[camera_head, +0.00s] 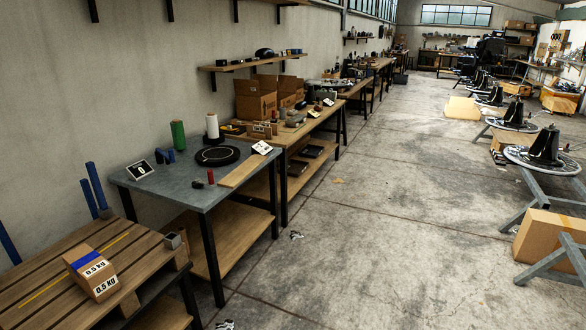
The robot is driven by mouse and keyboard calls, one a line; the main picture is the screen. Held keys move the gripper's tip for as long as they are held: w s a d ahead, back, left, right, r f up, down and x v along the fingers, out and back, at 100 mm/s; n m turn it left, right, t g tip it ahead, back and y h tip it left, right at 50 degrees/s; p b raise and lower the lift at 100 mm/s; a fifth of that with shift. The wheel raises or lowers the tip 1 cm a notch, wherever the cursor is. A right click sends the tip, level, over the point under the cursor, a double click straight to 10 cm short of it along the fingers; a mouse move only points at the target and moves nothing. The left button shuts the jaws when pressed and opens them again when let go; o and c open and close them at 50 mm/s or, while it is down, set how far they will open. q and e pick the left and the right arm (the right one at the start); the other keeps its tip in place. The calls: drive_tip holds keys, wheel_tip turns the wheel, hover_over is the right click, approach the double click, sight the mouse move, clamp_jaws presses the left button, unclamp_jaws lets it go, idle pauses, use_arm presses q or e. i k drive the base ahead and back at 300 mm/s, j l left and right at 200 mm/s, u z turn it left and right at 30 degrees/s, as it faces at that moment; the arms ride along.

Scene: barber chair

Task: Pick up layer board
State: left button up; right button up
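A flat, narrow light-wood board (242,171) lies on the grey-topped workbench (190,187), close to its right side. It is the thing here that looks most like a layer board, but I cannot tell for certain. Neither of my grippers is in view.
The bench also holds a black disc (217,155), a green roll (179,135), a white roll (212,128) and a small red item (211,177). A slatted wooden pallet (65,272) carries a 0.5 kg box (93,273). The concrete floor (370,220) to the right is mostly clear.

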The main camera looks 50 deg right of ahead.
sight(238, 175)
drive_tip(key=z, duration=1.3)
drive_tip(key=i+l, duration=0.25)
drive_tip(key=l, duration=0.2)
drive_tip(key=i+l+z, duration=0.1)
drive_tip(key=l, duration=0.35)
drive_tip(key=i+l, duration=0.35)
drive_tip(key=i+l+z, duration=0.1)
drive_tip(key=i+l, duration=0.15)
drive_tip(key=l, duration=0.25)
